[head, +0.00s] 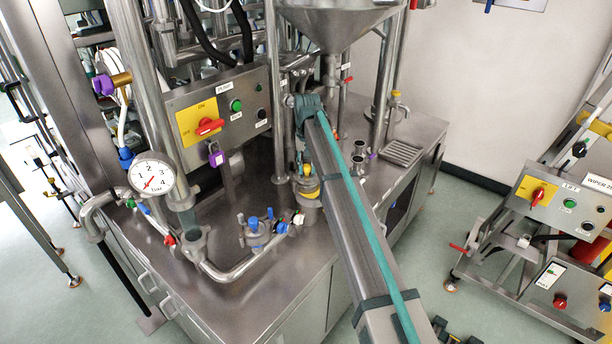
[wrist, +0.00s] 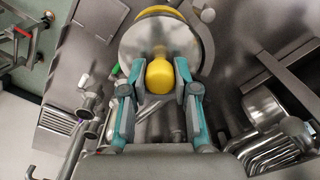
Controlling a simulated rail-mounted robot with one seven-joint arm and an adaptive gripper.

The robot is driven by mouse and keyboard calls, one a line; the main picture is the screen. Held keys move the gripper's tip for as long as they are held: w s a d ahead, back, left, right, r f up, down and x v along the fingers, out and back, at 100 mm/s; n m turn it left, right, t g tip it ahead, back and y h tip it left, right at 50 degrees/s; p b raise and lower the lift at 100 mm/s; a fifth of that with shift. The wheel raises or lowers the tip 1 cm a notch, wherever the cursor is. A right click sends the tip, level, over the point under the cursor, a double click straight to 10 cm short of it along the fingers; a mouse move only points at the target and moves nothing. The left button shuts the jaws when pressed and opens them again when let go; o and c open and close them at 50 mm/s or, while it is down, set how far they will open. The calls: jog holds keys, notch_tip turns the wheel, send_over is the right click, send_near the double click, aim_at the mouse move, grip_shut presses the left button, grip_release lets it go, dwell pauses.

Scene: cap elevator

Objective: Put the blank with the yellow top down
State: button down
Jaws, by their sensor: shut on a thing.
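The blank's yellow top (wrist: 159,77) sits between the two teal fingers of my gripper (wrist: 158,92) in the wrist view. My gripper is shut on it. In the head view my gripper (head: 303,158) points down over the steel counter, and a small yellow part (head: 307,169) shows at its fingertips. Beyond the yellow top in the wrist view is a round steel piece (wrist: 140,42) with a yellow band. In the head view a yellow-banded steel piece (head: 308,191) stands just below the fingers. I cannot tell whether the blank touches it.
A valve cluster with blue caps (head: 256,233) stands left of my gripper, near a pressure gauge (head: 151,175). A steel funnel (head: 335,20) hangs above. Small steel pipe stubs (head: 358,160) and a drain grate (head: 402,152) lie to the right. The counter's front is bare.

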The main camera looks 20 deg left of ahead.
aim_at(307, 165)
jog(key=shift+r+p, duration=0.9)
jog(key=shift+r, duration=1.1)
